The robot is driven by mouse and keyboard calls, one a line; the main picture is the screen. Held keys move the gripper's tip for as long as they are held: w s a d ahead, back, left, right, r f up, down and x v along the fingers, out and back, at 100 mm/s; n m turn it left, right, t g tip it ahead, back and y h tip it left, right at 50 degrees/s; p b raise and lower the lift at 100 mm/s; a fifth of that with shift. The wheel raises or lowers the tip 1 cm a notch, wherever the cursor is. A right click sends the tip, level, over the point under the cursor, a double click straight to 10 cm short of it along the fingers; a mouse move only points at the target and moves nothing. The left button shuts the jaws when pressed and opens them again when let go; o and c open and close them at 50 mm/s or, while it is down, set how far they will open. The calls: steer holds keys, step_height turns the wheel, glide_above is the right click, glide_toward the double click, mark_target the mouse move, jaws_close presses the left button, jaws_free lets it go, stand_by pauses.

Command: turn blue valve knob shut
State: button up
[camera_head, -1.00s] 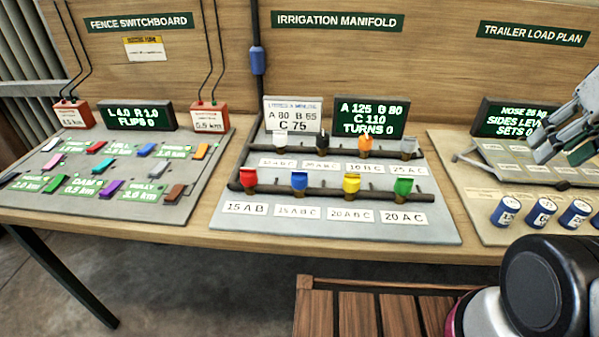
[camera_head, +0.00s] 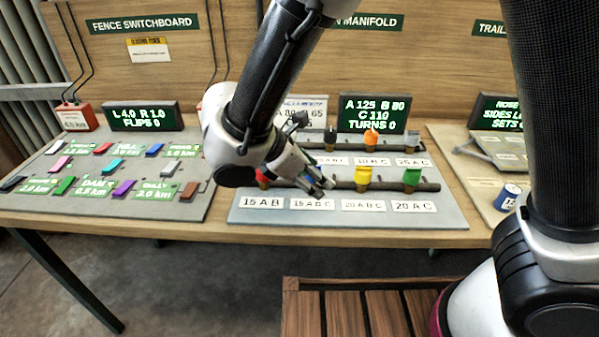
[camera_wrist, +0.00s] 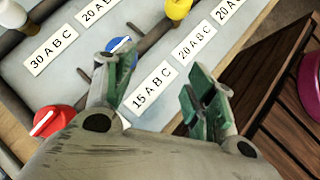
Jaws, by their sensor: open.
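The blue valve knob (camera_wrist: 122,45) shows in the wrist view as a blue round top with a white line, just beyond the tip of my gripper's left finger, which partly covers it. In the head view my gripper hides it. My gripper (camera_wrist: 162,88) is open and empty, its fingers spread, with the label card "15 A B C" (camera_wrist: 152,87) showing between them. In the head view my gripper (camera_head: 319,188) reaches down over the front row of valves, at the blue valve's place. I cannot tell whether a finger touches the knob.
The red knob (camera_wrist: 52,122) is at lower left in the wrist view, and the yellow knob (camera_head: 363,177) and green knob (camera_head: 411,177) stand to the right along the front pipe. Behind them, the manifold display (camera_head: 374,112) reads "TURNS 0". A slatted wooden bench (camera_head: 345,315) stands in front.

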steer(key=w+a+r+n+t, duration=0.2)
steer(key=w+a+n, duration=0.1)
steer(key=a, duration=0.1)
steer(key=x, duration=0.8)
steer(key=shift+s+d, duration=0.15)
steer(key=shift+d, duration=0.05)
steer(key=shift+c, duration=0.3)
steer(key=c, duration=0.9)
